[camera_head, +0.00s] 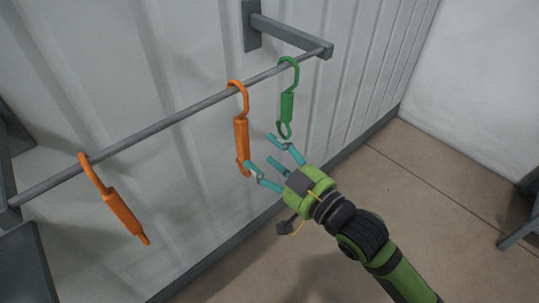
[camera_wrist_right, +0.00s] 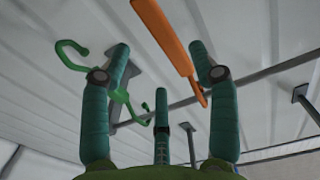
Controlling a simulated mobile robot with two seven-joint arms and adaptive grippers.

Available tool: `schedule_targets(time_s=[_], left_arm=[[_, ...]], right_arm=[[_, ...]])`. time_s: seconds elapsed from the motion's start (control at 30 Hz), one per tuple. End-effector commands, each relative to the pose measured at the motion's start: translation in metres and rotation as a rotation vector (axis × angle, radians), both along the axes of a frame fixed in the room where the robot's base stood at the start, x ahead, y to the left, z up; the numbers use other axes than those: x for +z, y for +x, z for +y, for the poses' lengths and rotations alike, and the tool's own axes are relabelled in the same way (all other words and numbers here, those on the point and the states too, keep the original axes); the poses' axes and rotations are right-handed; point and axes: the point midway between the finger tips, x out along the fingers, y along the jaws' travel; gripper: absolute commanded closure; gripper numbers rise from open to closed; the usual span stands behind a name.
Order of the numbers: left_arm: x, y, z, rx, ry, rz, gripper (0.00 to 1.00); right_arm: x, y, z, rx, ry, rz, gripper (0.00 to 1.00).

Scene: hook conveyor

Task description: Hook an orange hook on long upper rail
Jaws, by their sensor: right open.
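An orange hook (camera_head: 242,135) hangs from the rail (camera_head: 180,115) by its top curve. A second orange hook (camera_head: 122,212) hangs tilted on the same rail at the left. My right gripper (camera_head: 262,153) is open, just right of the lower end of the middle orange hook, with one fingertip close to it. In the right wrist view, an orange hook (camera_wrist_right: 165,38) shows between the fingertips of my right gripper (camera_wrist_right: 160,60); I cannot tell whether they touch. My left gripper is not in view.
A green hook (camera_head: 287,105) hangs from the rail right of the middle orange hook, close above my right fingers. A grey bracket (camera_head: 285,32) holds the rail's right end to the white ribbed wall (camera_head: 120,40).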

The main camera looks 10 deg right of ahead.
Motion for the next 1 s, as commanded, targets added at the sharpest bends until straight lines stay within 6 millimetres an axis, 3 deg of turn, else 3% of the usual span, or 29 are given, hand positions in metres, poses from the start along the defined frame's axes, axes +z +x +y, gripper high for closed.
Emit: schedule_targets(time_s=[0.13,0.53,0.9,0.93,1.0], left_arm=[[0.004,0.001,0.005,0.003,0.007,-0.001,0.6],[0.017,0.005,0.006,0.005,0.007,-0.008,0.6],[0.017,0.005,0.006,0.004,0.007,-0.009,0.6],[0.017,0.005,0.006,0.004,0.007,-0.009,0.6],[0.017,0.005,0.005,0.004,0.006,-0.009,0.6]], right_arm=[[0.009,0.006,0.008,0.009,0.008,-0.011,0.39],[0.007,0.049,0.039,0.007,0.006,-0.009,0.39],[0.006,0.054,0.043,0.007,0.004,-0.009,0.39],[0.006,0.054,0.043,0.007,0.004,-0.009,0.47],[0.006,0.054,0.043,0.007,0.004,-0.009,0.75]])
